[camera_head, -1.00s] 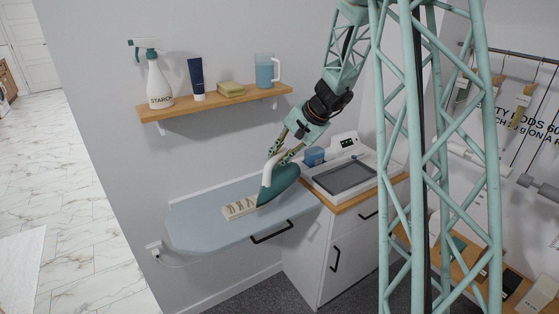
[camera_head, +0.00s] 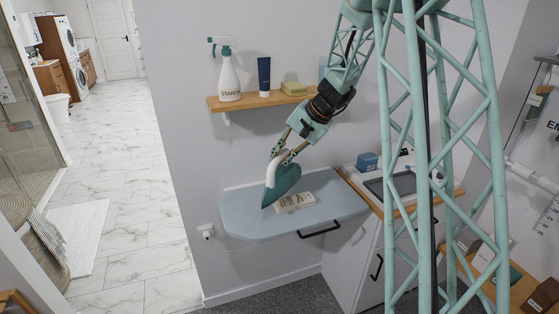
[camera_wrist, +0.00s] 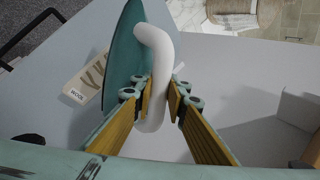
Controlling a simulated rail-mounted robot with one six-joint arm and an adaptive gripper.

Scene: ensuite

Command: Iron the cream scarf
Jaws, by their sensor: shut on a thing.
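The cream scarf (camera_head: 295,202) lies as a small folded strip with brownish marks on the board; in the wrist view (camera_wrist: 90,78) it has a tag reading WOOL. The pale blue ironing board (camera_head: 250,222) is folded out from the wall. The teal iron (camera_head: 283,183) has a white handle and is tilted, its pointed end low at the scarf's left end. I cannot tell whether it touches the board or scarf. My gripper (camera_head: 283,153) is shut on the iron's handle, with fingers on both sides of it in the wrist view (camera_wrist: 160,98).
A wooden shelf (camera_head: 250,102) above the board holds a starch spray bottle (camera_head: 228,76), a dark blue tube (camera_head: 264,74) and a yellowish sponge (camera_head: 293,88). A wooden-topped cabinet with a tray (camera_head: 400,185) and a blue box (camera_head: 367,161) stands at right. The board's left end is bare.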

